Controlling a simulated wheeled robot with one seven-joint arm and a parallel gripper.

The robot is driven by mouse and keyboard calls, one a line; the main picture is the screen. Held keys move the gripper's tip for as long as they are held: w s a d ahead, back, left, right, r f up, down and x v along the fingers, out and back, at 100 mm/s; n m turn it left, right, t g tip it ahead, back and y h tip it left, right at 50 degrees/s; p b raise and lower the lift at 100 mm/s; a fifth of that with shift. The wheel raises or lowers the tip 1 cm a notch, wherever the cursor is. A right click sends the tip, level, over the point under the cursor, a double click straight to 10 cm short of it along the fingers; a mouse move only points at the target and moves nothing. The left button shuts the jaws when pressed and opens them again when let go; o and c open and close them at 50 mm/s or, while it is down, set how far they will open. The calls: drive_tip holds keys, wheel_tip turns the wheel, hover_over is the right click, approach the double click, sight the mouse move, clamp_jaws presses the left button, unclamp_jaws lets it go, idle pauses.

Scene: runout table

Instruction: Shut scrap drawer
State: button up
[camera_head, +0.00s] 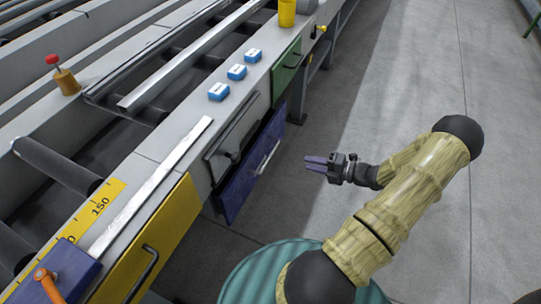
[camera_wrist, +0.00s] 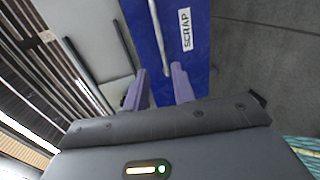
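The blue scrap drawer (camera_head: 240,182) sits low in the side of the runout table and appears pulled out, with a dark gap behind its top edge. It has a pale bar handle (camera_head: 267,156). In the wrist view, the blue drawer front (camera_wrist: 200,45) carries a white "SCRAP" label (camera_wrist: 185,30), and the handle (camera_wrist: 158,35) runs lengthwise. My gripper (camera_head: 306,164) is open and empty, to the right of the drawer, its purple fingers pointing at the front. In the wrist view, my gripper (camera_wrist: 159,70) has its fingers apart near the handle's end; contact cannot be told.
A grey drawer (camera_head: 240,135) is above the blue one, a yellow drawer (camera_head: 155,245) nearer and a green one (camera_head: 287,70) farther. Blue blocks (camera_head: 237,72) and a metal strip (camera_head: 150,188) lie on the table top. The concrete floor (camera_head: 400,80) at right is clear.

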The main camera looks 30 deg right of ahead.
sight(270, 155)
drive_tip(key=b+x, duration=0.3)
drive_tip(key=x, duration=1.3)
clamp_jaws()
